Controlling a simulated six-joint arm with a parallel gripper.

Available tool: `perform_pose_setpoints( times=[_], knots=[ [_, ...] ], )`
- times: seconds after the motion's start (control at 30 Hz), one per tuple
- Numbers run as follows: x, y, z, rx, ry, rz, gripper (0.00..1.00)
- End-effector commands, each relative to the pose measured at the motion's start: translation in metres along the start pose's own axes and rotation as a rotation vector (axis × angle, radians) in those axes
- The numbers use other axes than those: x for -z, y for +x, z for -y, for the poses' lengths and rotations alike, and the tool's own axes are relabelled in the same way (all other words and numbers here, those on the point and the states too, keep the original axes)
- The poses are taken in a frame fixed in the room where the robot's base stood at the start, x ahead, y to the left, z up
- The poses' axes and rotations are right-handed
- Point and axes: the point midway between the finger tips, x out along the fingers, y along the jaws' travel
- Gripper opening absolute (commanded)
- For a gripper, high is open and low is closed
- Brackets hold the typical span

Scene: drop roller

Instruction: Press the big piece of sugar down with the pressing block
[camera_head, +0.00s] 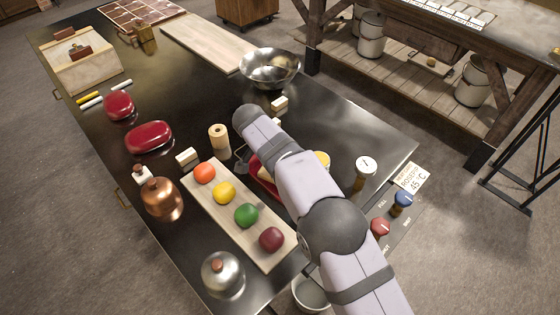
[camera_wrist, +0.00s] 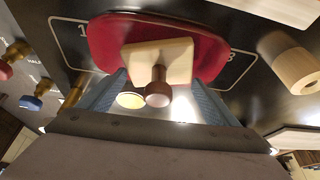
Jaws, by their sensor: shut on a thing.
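My gripper (camera_wrist: 160,88) is shut on the pressing block (camera_wrist: 143,57), a pale wooden slab with a round brown knob, which sits between the two fingers in the wrist view. The block is over a broad, glossy red piece of sugar (camera_wrist: 104,42) that extends past it on both sides. I cannot tell whether the block touches the red piece. In the head view my arm hides the gripper and most of this red piece (camera_head: 262,187). Two other red pieces lie to the left, a small one (camera_head: 118,105) and a larger one (camera_head: 150,138).
A wooden board with several coloured balls (camera_head: 250,246), a wooden roll (camera_head: 219,137) and a copper pot (camera_head: 162,199) stand left of my arm. A steel bowl (camera_head: 270,70) is behind it. Knobs (camera_head: 381,228) line the right edge.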

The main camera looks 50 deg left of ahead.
Motion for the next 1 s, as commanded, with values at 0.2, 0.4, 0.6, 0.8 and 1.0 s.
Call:
perform_pose_setpoints(
  times=[0.2,0.4,0.6,0.8,1.0],
  knots=[
    [0.001,-0.009,-0.003,-0.013,-0.005,0.008,0.54],
    [0.009,-0.025,-0.001,-0.008,-0.004,0.004,0.54],
    [0.016,-0.040,0.000,-0.006,-0.004,0.002,0.54],
    [0.022,-0.053,0.001,-0.004,-0.003,0.001,0.54],
    [0.025,-0.062,0.001,-0.004,-0.003,0.001,0.54]
  ],
)
